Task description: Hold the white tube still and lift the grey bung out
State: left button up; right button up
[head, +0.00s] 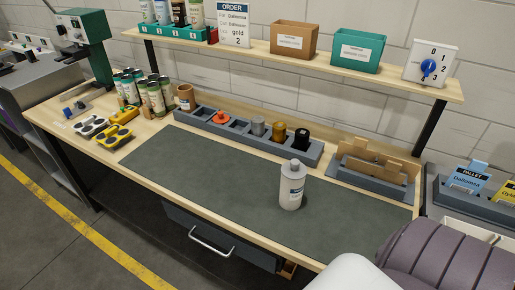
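A white tube (291,190) with a printed label stands upright on the dark green mat, right of its middle. A narrower grey bung (295,165) sits in its top; how deep it goes is hidden inside the tube. Nothing touches the tube. Neither my left nor my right gripper shows in the head view.
A grey compartment tray (212,126) behind the mat (190,168) holds orange, grey, amber and black pieces. A grey holder with brown card (370,165) stands at right. Cans (155,98) and yellow trays (115,137) stand left. The mat around the tube is clear.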

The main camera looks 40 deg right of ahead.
aim_at(293, 170)
jog(key=i+j+z, duration=0.15)
jog(key=z, duration=0.3)
jog(key=i+j+z, duration=0.25)
jog(key=z, duration=0.15)
jog(key=i+j+z, duration=0.2)
jog(key=z, duration=0.25)
jog(key=j+z, duration=0.1)
jog(key=z, duration=0.85)
jog(key=k, duration=0.5)
